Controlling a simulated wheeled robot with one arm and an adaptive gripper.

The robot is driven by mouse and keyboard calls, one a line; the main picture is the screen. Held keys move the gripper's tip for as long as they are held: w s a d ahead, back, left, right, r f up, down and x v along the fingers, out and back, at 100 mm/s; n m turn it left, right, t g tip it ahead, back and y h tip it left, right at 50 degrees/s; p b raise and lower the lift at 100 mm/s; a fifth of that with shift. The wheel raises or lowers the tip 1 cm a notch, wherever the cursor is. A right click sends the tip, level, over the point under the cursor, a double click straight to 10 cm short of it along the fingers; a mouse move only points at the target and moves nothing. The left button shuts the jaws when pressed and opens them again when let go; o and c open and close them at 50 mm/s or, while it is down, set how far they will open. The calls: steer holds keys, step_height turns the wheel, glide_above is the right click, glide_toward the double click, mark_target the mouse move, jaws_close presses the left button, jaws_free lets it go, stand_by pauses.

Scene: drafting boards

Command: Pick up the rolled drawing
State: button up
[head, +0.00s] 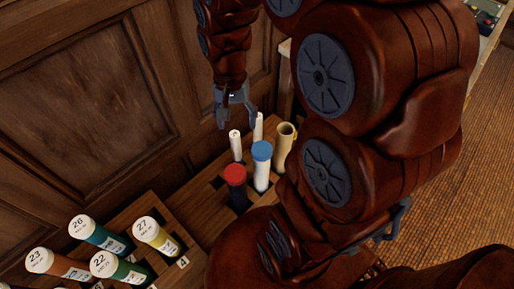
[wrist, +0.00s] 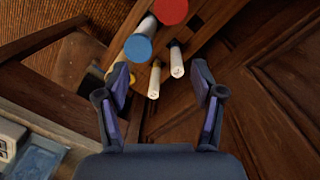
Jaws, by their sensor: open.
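Two slim white rolls stand upright in a wooden rack. The left roll (head: 236,146) shows a small mark on its end; the right roll (head: 258,128) is beside it. In the wrist view they are the right-hand roll (wrist: 176,60) and the left-hand roll (wrist: 155,80); I cannot tell which is the task's rolled drawing. My gripper (head: 236,119) points down, open and empty, just above the rolls. In the wrist view the rolls show between the spread fingertips of my gripper (wrist: 160,74), apart from both fingers.
A red-capped tube (head: 235,176), a blue-capped tube (head: 262,152) and a tan hollow tube (head: 284,150) crowd the rolls. Several numbered tubes, such as tube 27 (head: 147,230), stand at lower left. A panelled wooden wall (head: 90,110) rises behind.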

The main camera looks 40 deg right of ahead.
steer(key=w+d+f+m+b, duration=0.45)
steer(key=w+d+f, duration=0.3)
steer(key=f, duration=0.25)
steer(key=m+t+b, duration=0.1)
steer(key=m+b, duration=0.3)
steer(key=m, duration=0.3)
glide_above(258, 125)
steer(key=w, duration=0.1)
steer(key=f, duration=1.1)
steer(key=shift+w+d+f, duration=0.15)
steer(key=shift+d+f, duration=0.1)
steer(key=shift+d, duration=0.15)
steer(key=shift+w+d+f, duration=0.1)
steer(key=shift+f, duration=3.75)
steer(key=shift+c, duration=0.4)
jaws_close()
steer(key=shift+r, duration=0.1)
